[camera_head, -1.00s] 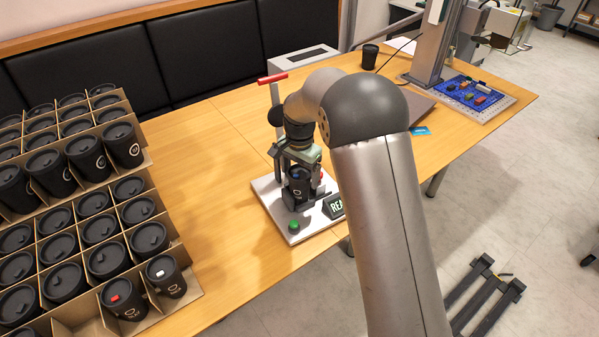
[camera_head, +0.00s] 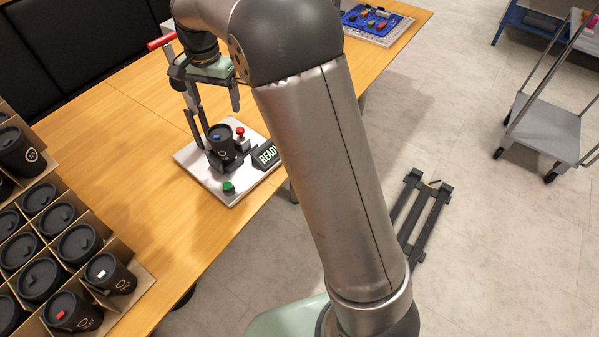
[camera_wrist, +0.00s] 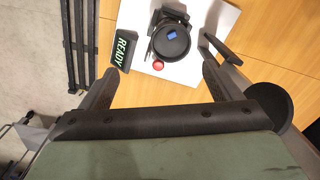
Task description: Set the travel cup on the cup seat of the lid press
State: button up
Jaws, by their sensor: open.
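The black travel cup (camera_head: 222,146), with a blue mark on its lid, stands upright on the lid press at its cup seat (camera_head: 226,168); the cup hides most of the seat. The cup's lid also shows from above in the wrist view (camera_wrist: 168,45). The lid press has a white base plate (camera_head: 192,158), a dark upright and a red handle (camera_head: 162,40). My gripper (camera_head: 213,112) is open and empty, above the cup and clear of it. Its two fingers also show spread apart in the wrist view (camera_wrist: 160,72).
Cardboard crates (camera_head: 135,283) of dark cups stand at left. The wooden table (camera_head: 130,160) is clear between crates and press.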

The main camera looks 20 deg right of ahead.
jog(key=s+d+r+n, duration=0.1)
jog(key=s+d+n, duration=0.1)
jog(key=s+d, duration=0.4)
jog(key=s+d+r+n, duration=0.1)
jog(key=s+d, duration=0.3)
jog(key=s, duration=0.4)
jog(key=s+d+f+n, duration=0.2)
jog(key=s, duration=0.7)
jog(key=s+d+f+n, duration=0.2)
jog(key=s+f, duration=0.1)
jog(key=s, duration=0.5)
jog(key=shift+s+d, duration=0.4)
